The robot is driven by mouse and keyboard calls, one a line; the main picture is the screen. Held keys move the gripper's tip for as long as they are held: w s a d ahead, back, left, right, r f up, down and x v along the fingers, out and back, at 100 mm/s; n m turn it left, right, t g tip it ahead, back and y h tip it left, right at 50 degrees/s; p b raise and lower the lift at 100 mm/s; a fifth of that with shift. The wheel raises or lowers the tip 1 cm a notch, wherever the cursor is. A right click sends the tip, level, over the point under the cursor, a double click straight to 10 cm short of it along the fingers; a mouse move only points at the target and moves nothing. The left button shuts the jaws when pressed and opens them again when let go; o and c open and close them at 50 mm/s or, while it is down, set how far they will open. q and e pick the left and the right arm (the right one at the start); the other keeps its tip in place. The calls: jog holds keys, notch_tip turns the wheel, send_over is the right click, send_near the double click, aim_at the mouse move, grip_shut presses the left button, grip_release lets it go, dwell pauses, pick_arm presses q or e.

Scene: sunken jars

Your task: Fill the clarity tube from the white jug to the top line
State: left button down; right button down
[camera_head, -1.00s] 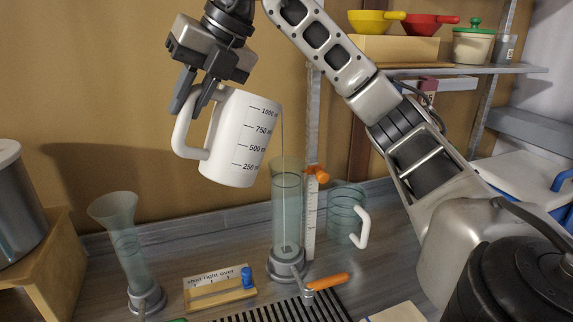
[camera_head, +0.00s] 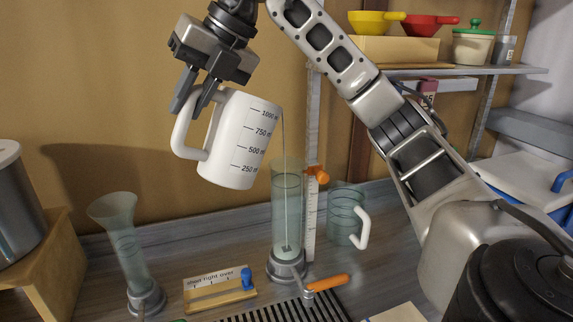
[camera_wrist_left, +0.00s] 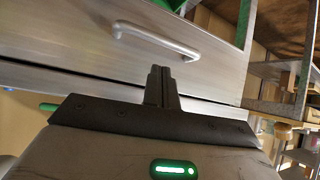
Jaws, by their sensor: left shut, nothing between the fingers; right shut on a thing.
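The white jug (camera_head: 236,142), with printed volume marks, is held in the air by my right gripper (camera_head: 197,103), which is shut on its handle. The jug tilts to the right. A thin stream falls from its lip into the upright clarity tube (camera_head: 287,215), a tall clear cylinder on a grey base. Shallow pale liquid shows low in the tube; its exact level is hard to read. A white scale with an orange clip (camera_head: 318,174) stands beside the tube. My left gripper (camera_wrist_left: 161,72) is shut and empty in the left wrist view, in front of a drawer handle.
A flared glass vessel (camera_head: 124,250) stands at the left, and a glass mug with a white handle (camera_head: 345,215) right of the tube. An orange-handled lever (camera_head: 327,282) is at the tube's base. A small sign stand (camera_head: 220,291) and a dark slotted grate (camera_head: 283,312) are in front.

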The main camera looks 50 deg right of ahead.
jog(key=shift+s+d+r+y, duration=0.1)
jog(key=shift+d+r+y, duration=0.2)
jog(key=shift+r+y, duration=0.3)
dwell(0.4)
jog(key=shift+s+d+r+m+t+y+p, duration=0.15)
jog(key=shift+d+r+y, duration=0.25)
jog(key=shift+r, duration=0.2)
jog(key=shift+w+d+r+m+t+y+p, duration=0.15)
jog(key=shift+d+r+t+y, duration=0.1)
jog(key=shift+r+y, duration=0.3)
jog(key=shift+s+d+r+m+t+y+p, duration=0.15)
jog(key=shift+d+r+y, duration=0.2)
jog(key=shift+r, duration=0.3)
dwell(1.2)
jog(key=shift+s+d+r+m+t+y, duration=0.15)
jog(key=shift+d+r+m+y, duration=0.05)
jog(key=shift+d+r+y, duration=0.6)
jog(key=shift+s+d+r+m+t+y, duration=0.15)
jog(key=shift+d+r+y, duration=0.45)
jog(key=shift+d+r, duration=0.35)
dwell(2.2)
